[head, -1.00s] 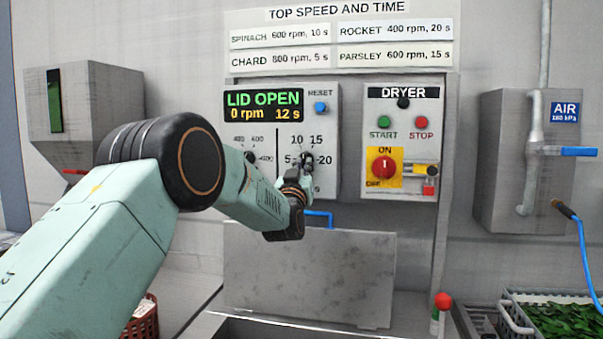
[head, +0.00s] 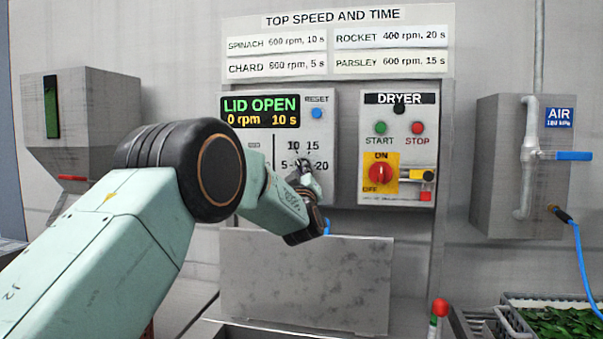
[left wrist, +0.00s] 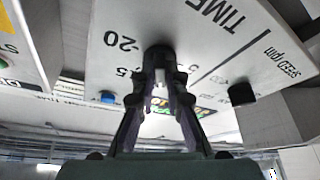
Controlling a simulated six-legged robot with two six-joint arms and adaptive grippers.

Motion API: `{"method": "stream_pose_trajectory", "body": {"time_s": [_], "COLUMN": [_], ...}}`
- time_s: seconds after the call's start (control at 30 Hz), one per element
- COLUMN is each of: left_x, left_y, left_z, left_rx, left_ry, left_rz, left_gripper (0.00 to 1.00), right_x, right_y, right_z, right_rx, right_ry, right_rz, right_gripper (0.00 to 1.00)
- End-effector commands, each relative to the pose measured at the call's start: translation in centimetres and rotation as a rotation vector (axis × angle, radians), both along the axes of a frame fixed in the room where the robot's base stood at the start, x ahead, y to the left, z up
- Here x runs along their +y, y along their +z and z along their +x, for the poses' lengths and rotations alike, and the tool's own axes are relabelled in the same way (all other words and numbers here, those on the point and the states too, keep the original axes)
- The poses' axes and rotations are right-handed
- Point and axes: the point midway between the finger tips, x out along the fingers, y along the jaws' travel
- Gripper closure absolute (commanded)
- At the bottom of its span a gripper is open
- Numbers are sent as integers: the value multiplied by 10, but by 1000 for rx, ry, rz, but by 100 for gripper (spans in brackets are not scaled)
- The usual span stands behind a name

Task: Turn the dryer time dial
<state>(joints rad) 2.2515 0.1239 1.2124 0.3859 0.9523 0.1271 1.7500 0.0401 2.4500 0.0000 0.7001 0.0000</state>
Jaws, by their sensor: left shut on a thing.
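The dryer time dial (left wrist: 158,58) is a black knob on the pale control panel, with marks 5, 10, 15 and 20 around it. My left gripper (head: 304,168) is shut on the dial, and its two fingers (left wrist: 160,85) show on either side of the knob in the left wrist view. In the head view the gripper and arm hide most of the dial. The display (head: 260,111) reads LID OPEN, 0 rpm, 10 s. The speed knob (left wrist: 241,94) shows in the left wrist view; my arm hides it in the head view. My right gripper is not in view.
A blue reset button (head: 317,113) sits above the dial. The dryer box (head: 398,146), with start, stop and a red switch (head: 381,174), is to the right. The grey lid (head: 300,282) stands below the panel. A crate of greens (head: 550,318) is at lower right.

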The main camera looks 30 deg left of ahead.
Motion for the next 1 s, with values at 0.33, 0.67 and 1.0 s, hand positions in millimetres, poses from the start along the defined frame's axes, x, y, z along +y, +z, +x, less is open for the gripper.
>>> {"method": "stream_pose_trajectory", "body": {"time_s": [0.33,0.67,1.0], "left_x": [1,0,-4], "left_y": [10,4,0], "left_z": [-1,0,-7], "left_rx": [-19,-7,-3], "left_ry": [4,1,-1], "left_rz": [3,2,1], "left_gripper": [84,65,65], "right_x": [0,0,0], "right_y": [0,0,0], "right_z": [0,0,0], "right_rx": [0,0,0], "right_ry": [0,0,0], "right_rz": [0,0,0], "right_gripper": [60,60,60]}}
